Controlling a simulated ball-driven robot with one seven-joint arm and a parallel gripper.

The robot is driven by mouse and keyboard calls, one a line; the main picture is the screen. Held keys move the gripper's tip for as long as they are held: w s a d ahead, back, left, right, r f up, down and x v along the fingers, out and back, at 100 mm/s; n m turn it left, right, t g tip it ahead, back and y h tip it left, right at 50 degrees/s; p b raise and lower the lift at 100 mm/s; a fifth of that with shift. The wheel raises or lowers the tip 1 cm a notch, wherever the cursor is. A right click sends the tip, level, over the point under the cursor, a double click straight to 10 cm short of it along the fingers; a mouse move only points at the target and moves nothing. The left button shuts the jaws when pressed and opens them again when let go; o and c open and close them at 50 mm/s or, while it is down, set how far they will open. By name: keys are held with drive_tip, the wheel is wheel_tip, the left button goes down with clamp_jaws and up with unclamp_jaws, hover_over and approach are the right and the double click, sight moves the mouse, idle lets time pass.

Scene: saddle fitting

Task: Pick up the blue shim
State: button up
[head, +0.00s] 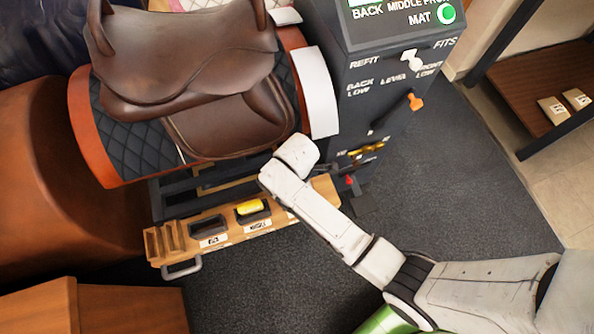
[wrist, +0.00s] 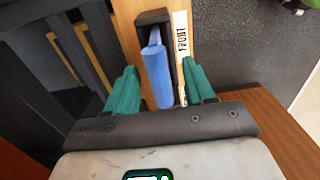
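The blue shim (wrist: 158,72) stands in a dark slot in the wrist view, beside a label reading FRONT. My gripper (wrist: 160,88) is open, with one teal finger on each side of the shim. Gaps show between the fingers and the shim; whether the tips reach down beside it I cannot tell. In the head view my arm covers the gripper and the blue shim. The wooden shim tray (head: 157,258) sticks out below the saddle there.
A yellow shim (head: 250,207) lies in another tray slot. A brown saddle (head: 190,70) sits above the tray. A dark control cabinet (head: 375,75) with levers stands behind. A wooden box (head: 130,309) is at the lower left. Carpet right of the cabinet is clear.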

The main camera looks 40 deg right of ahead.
clamp_jaws()
idle(0.5)
